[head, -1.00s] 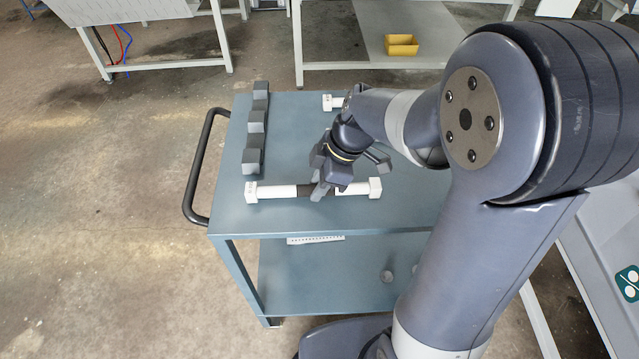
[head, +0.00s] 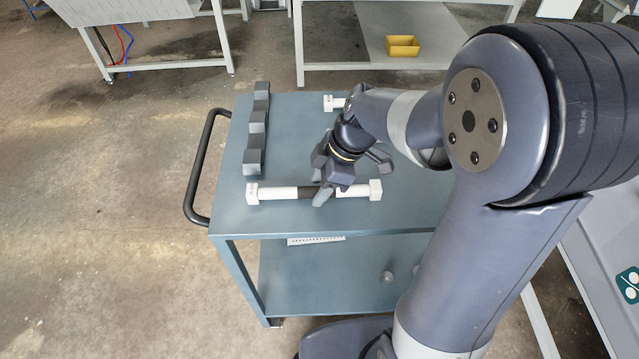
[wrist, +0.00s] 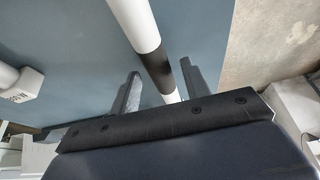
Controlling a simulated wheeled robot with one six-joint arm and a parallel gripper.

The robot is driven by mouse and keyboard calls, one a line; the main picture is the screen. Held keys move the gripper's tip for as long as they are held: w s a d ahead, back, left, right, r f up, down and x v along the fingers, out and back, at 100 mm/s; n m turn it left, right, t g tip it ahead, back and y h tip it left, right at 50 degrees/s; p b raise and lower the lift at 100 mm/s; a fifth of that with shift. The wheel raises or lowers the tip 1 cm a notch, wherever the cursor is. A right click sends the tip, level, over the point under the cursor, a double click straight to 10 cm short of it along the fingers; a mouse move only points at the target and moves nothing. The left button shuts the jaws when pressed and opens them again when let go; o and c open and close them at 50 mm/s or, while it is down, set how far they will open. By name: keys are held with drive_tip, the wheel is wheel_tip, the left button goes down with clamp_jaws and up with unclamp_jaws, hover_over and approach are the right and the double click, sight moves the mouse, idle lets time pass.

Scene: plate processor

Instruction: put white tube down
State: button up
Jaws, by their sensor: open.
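The white tube (head: 279,193) has a dark middle band and white blocks on its ends. It lies near the front edge of the blue cart's top (head: 400,205). My gripper (head: 322,194) is at the tube's dark band. In the wrist view the tube (wrist: 137,22) runs between the two open fingers of my gripper (wrist: 160,90), with gaps on both sides. Part of the tube is hidden behind my gripper in the head view.
A second white tube (head: 333,103) lies farther back on the cart, partly hidden by my arm. A grey notched rack (head: 256,140) stands at the left. The cart has a black handle (head: 199,165). A yellow bin (head: 402,46) stands beyond.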

drive_tip(key=v, duration=1.1)
drive_tip(key=shift+d+r+p, duration=0.2)
drive_tip(key=shift+r+p, duration=0.05)
drive_tip(key=shift+p, duration=0.1)
